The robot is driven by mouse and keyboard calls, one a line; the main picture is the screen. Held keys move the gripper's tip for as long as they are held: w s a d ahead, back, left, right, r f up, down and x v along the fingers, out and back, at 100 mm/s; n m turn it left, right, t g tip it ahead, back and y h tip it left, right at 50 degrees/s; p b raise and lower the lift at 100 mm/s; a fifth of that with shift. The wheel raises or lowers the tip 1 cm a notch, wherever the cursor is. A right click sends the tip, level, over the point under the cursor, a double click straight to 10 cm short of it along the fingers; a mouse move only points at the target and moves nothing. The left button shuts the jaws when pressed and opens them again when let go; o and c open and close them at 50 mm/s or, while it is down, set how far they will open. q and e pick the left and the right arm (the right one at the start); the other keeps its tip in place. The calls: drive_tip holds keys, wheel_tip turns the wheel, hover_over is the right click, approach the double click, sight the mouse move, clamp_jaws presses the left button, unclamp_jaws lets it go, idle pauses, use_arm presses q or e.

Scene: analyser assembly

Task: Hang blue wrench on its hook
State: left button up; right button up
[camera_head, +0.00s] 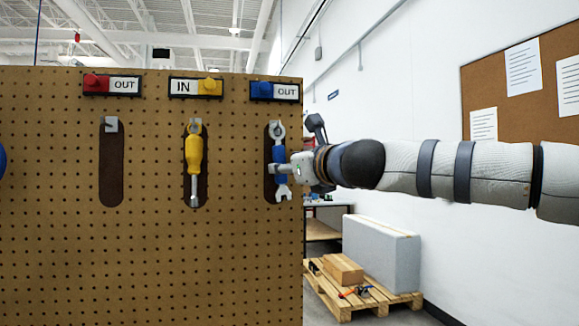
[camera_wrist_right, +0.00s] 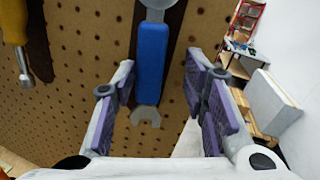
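The blue wrench (camera_head: 279,153) is upright against the pegboard, over the dark tool outline at the right, under the blue "OUT" sign (camera_head: 275,91). Its ring end is at the top, where the hook would be; whether the ring is on the hook is too small to tell. Its open jaw points down. My right gripper (camera_head: 284,168) comes from the right at the handle's lower part. In the right wrist view, the gripper (camera_wrist_right: 160,88) has its purple-padded fingers apart, with gaps on both sides of the wrench (camera_wrist_right: 150,65). My left gripper is not in view.
A yellow screwdriver (camera_head: 194,160) hangs left of the wrench under the "IN" sign (camera_head: 196,87). An empty hook (camera_head: 111,125) is further left under a red "OUT" sign (camera_head: 111,84). The pegboard (camera_head: 150,260) ends just right of the wrench. A pallet (camera_head: 350,300) stands behind.

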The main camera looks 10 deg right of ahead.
drive_tip(key=v, duration=1.2)
